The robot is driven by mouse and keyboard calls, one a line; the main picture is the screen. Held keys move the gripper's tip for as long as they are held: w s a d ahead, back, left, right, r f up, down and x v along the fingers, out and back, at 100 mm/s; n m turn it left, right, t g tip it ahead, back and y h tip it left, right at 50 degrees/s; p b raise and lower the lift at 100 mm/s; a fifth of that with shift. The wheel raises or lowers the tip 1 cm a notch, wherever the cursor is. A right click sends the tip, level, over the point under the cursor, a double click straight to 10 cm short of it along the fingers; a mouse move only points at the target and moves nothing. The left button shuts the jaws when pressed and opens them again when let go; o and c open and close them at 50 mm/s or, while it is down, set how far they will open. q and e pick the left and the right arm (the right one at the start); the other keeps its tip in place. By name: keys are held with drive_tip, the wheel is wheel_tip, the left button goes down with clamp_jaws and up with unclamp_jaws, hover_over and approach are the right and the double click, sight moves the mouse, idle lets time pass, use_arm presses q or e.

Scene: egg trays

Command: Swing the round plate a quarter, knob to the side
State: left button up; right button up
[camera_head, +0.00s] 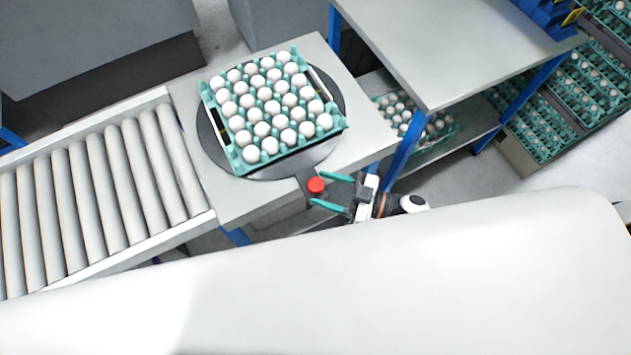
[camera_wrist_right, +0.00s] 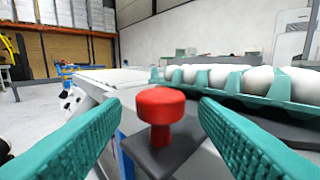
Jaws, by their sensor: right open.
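The round dark plate (camera_head: 211,149) lies on a light table. A teal tray (camera_head: 241,167) full of white eggs sits on it, and the tray also shows in the right wrist view (camera_wrist_right: 300,105). The red knob (camera_head: 316,185) stands on a tab at the plate's near right edge. In the right wrist view the knob (camera_wrist_right: 161,112) is upright between my finger pads. My right gripper (camera_head: 325,190) is open around the knob, one teal finger on each side, with gaps showing. My left gripper is not in view.
A roller conveyor (camera_head: 95,190) adjoins the table on the left. A grey-topped blue-legged table (camera_head: 455,45) stands at the right, with an egg tray (camera_head: 437,132) on its lower shelf. Stacked egg trays (camera_head: 545,117) stand at far right.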

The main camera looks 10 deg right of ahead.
drive_tip(key=shift+x, duration=1.45)
drive_tip(key=shift+c, duration=0.3)
drive_tip(key=shift+d, duration=0.1)
clamp_jaws()
